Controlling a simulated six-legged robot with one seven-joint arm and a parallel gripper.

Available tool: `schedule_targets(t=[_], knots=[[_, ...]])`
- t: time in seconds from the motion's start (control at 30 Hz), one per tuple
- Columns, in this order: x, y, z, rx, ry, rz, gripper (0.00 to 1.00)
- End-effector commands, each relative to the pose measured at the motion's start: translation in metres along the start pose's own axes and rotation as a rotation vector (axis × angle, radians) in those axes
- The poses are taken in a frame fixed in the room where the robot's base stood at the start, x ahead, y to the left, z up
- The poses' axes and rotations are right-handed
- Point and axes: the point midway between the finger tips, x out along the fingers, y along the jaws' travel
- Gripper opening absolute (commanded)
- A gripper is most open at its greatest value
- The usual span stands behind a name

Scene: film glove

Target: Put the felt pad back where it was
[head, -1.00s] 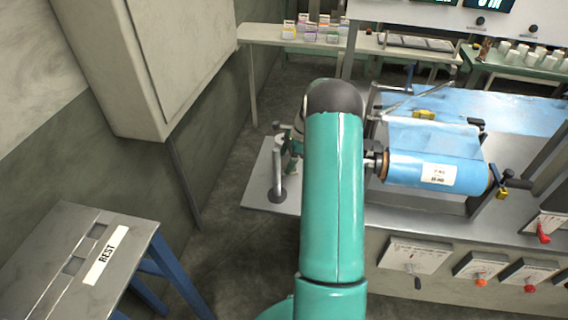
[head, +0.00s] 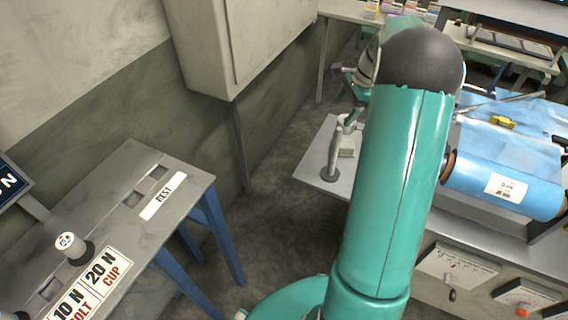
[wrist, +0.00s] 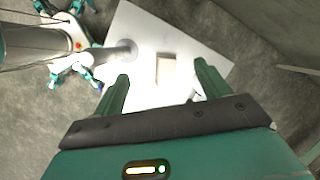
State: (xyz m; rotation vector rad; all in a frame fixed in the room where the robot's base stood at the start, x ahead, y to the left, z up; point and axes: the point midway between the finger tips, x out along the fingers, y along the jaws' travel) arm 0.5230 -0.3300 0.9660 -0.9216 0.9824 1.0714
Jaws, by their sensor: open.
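My gripper (wrist: 161,88) is open and empty in the wrist view, its two green fingers apart. A small pale rectangular block (wrist: 166,70) shows between and beyond the fingertips, on a bright flat surface; it may be the felt pad, but I cannot be sure. The same pale block (head: 347,147) shows in the head view, beside a grey post (head: 334,150) near the left end of the metal bench. It looks apart from my fingers. In the head view my arm hides much of my gripper.
The metal bench (head: 314,168) carries a blue film roll (head: 530,190) to the right. At left stands a grey table (head: 195,183) with square slots, a REST label (head: 163,196) and a white knob (head: 70,245). A cabinet (head: 215,60) hangs above. Floor between is clear.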

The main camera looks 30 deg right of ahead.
Motion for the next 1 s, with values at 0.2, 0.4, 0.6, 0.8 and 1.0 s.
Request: schedule_targets(t=[0.2,0.4,0.6,0.8,1.0], knots=[[-0.044,0.022,0.095,-0.325,0.078,-0.013,0.76],[-0.075,0.066,0.177,-0.662,0.155,-0.023,0.76],[-0.095,0.125,0.241,-1.0,0.234,-0.037,0.76],[-0.102,0.191,0.284,-1.336,0.318,-0.055,0.76],[-0.098,0.253,0.306,-1.647,0.404,-0.075,0.76]])
